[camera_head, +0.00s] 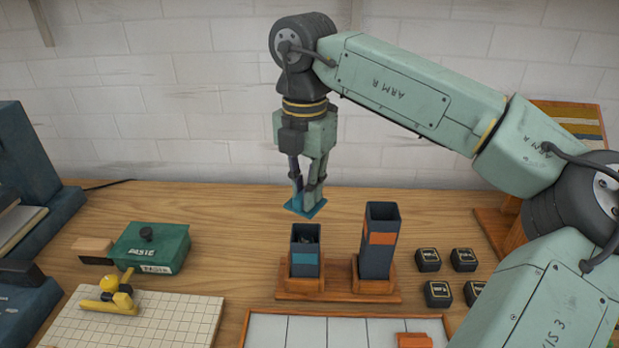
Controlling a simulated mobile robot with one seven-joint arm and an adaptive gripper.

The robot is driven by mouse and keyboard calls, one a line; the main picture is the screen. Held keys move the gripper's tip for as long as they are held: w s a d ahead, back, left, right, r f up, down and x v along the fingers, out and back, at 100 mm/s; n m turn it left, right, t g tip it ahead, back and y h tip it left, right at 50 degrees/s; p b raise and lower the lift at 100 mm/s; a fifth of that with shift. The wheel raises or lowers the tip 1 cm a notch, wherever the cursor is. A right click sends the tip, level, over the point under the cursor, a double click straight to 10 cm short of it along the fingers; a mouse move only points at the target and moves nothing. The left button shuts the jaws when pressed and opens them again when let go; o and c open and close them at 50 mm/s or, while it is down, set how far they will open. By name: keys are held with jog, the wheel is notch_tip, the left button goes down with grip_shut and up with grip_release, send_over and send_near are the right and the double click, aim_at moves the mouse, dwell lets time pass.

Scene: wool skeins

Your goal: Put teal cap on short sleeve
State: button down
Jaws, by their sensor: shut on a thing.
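My gripper (307,191) is shut on the teal cap (306,208), a flat square plate. It holds the cap in the air above and slightly behind the short sleeve. The short sleeve (305,264) is a dark square tube with a teal band, upright in a wooden base (300,293). Its top is open and something dark shows inside. The cap and the sleeve look apart, with a small gap between them in the picture.
A tall sleeve (378,252) with orange bands stands just right. Several small black blocks (428,259) lie further right. A green paste box (150,246), a cutting board (180,318) with a yellow tool (113,291), and a white tiled tray (275,331) surround the area.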

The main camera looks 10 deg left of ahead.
jog(key=shift+s+f, duration=0.2)
jog(key=shift+f, duration=0.5)
jog(key=shift+w+f+b, duration=0.1)
jog(key=shift+f+b, duration=1.65)
jog(key=shift+f, duration=0.65)
jog(key=shift+f+b, duration=0.2)
jog(key=shift+b, duration=0.45)
dwell(0.4)
jog(key=c, duration=1.5)
grip_release()
jog(key=shift+o, duration=0.2)
jog(key=o, duration=0.5)
jog(key=shift+c, duration=0.2)
